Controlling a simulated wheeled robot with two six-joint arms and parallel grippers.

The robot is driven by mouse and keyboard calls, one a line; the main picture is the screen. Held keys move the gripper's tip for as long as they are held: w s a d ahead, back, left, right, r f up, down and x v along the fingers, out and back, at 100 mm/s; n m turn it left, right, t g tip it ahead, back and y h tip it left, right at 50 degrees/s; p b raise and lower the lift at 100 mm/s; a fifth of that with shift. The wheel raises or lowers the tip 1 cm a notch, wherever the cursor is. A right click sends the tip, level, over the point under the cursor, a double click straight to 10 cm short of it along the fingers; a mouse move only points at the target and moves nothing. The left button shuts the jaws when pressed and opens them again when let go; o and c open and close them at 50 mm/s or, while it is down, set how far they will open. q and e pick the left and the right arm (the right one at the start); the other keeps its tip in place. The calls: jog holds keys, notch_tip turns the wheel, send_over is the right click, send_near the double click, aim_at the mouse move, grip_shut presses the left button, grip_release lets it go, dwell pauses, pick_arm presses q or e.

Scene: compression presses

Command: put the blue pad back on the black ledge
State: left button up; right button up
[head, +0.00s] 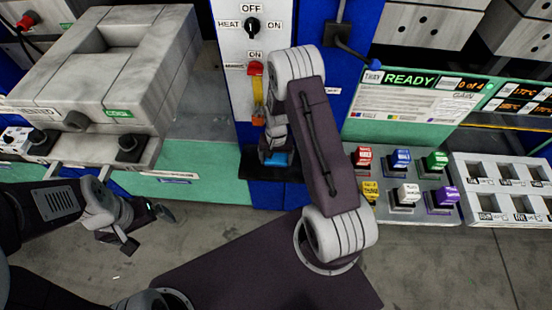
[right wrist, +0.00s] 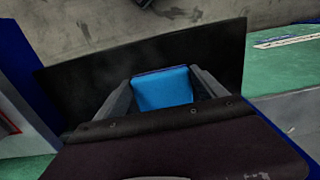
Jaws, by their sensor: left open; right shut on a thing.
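The blue pad (head: 279,159) is mostly hidden behind my right arm in the head view. In the right wrist view the blue pad (right wrist: 162,88) sits between the two fingers of my right gripper (right wrist: 163,80), which is shut on it. The black ledge (head: 252,166) is a dark plate below the switch panel. In the right wrist view the black ledge (right wrist: 85,75) spreads behind and around the pad. The pad is over the ledge; I cannot tell whether it touches it. My left gripper (head: 148,228) is open and empty over the floor at the left.
A grey press (head: 115,70) stands at the left. A white panel (head: 243,45) with a heat knob and a red-and-yellow handle rises above the ledge. A tray of coloured blocks (head: 430,209) and a grey slotted rack (head: 487,172) lie at the right. The floor in front is clear.

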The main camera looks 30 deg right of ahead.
aim_at(276, 161)
jog(key=shift+s, duration=0.15)
jog(key=o, duration=1.3)
jog(key=shift+f, duration=0.1)
jog(key=shift+c, duration=0.2)
notch_tip(276, 161, up, 12)
jog(key=s+a+r+n, duration=0.3)
jog(key=s, duration=0.3)
jog(key=s+a+r+n+t, duration=0.1)
jog(key=s+a+r+n, duration=0.2)
jog(key=s, duration=0.3)
jog(key=shift+s+a, duration=0.35)
jog(key=shift+a, duration=0.05)
